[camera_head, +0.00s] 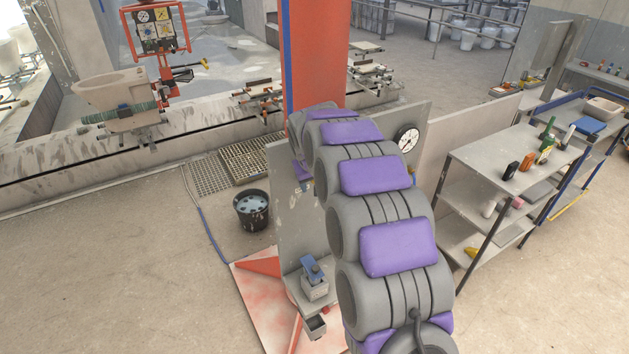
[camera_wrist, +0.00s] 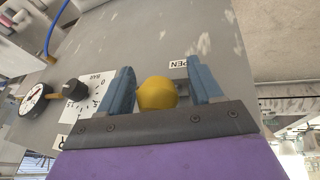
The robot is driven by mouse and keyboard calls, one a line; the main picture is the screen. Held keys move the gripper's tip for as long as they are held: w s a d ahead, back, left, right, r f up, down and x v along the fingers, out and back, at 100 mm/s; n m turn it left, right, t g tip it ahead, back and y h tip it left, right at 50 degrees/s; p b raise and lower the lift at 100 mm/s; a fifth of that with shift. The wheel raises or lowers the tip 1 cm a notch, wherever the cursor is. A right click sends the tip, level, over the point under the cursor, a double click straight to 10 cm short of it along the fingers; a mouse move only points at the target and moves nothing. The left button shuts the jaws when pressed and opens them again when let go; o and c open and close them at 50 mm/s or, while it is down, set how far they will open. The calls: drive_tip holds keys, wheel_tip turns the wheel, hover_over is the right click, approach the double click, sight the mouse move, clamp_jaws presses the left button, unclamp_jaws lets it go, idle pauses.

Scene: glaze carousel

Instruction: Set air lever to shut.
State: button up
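In the wrist view, the air lever's yellow ball knob (camera_wrist: 157,94) sits between the two blue fingers of my gripper (camera_wrist: 164,88). The fingers are apart; the left one is close to the knob, and a gap shows between the knob and the right finger. An upside-down label (camera_wrist: 184,64) reading "PEN" shows just beyond the knob; its remaining part is hidden or cut off. The lever's shaft is mostly hidden. The grey panel (camera_wrist: 150,35) lies behind. In the head view, my arm covers the lever and gripper.
A black knob (camera_wrist: 74,88) with a BAR scale and a round gauge (camera_wrist: 35,98) are left of the fingers. In the head view, the gauge (camera_head: 407,139) shows beside my arm. A black bucket (camera_head: 252,210) stands left of the panel; a shelf rack (camera_head: 488,150) stands right.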

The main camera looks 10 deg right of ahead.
drive_tip(key=shift+s+r, duration=0.1)
drive_tip(key=shift+r, duration=0.1)
drive_tip(key=b+v, duration=0.1)
drive_tip(key=v, duration=1.6)
drive_tip(key=shift+a, duration=0.1)
drive_tip(key=s+f+g+b, duration=0.2)
drive_tip(key=s+f+b, duration=0.2)
drive_tip(key=s+f, duration=0.5)
drive_tip(key=s+d+f+m+g+y+b, duration=0.1)
drive_tip(key=s+f+b, duration=0.4)
drive_tip(key=s, duration=1.6)
drive_tip(key=s+d+f+g+b, duration=0.1)
drive_tip(key=s+f+g+b, duration=0.2)
drive_tip(key=s+f, duration=1)
drive_tip(key=s+b, duration=0.2)
drive_tip(key=shift+s+m+y, duration=0.3)
drive_tip(key=shift+s+m, duration=0.1)
